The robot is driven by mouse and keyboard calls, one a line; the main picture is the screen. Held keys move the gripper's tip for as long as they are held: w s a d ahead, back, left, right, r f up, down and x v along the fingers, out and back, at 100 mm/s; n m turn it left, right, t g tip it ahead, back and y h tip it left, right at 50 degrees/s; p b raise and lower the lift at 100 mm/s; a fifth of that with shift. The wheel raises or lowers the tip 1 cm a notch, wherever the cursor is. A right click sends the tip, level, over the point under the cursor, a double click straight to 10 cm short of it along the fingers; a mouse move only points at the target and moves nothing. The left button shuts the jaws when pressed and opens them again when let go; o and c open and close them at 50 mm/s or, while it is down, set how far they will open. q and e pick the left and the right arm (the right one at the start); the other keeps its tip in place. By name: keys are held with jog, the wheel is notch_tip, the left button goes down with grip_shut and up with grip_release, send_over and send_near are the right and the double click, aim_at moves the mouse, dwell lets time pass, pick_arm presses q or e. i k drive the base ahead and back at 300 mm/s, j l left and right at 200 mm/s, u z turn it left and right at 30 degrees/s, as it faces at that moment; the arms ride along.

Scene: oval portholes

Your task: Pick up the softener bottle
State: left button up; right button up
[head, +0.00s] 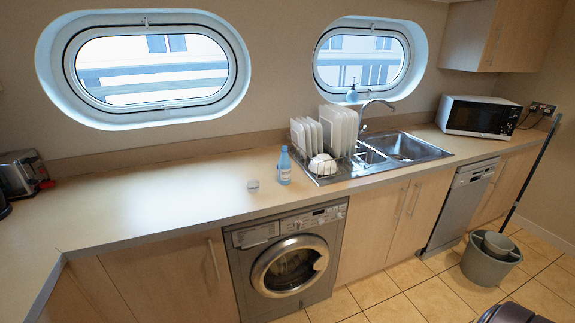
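The softener bottle (284,168) is light blue with a white label. It stands upright on the wooden counter (170,204), above the washing machine and just left of the dish rack. Nothing covers it in the head view. Neither of my grippers shows in this view.
A small pale cup-like item (253,185) sits just left of the bottle. A wire rack with white plates (338,130) stands close on its right, beside the steel sink (408,147). A toaster (20,173) is far left. The counter between is clear. A mop bucket (490,260) stands on the floor.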

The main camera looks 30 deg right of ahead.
aim_at(285, 163)
jog(key=i+j+z, duration=0.15)
jog(key=i+z, duration=0.15)
jog(key=i+j+z, duration=0.35)
jog(key=i, duration=0.15)
jog(key=i+j+z, duration=0.3)
jog(key=i+l, duration=0.1)
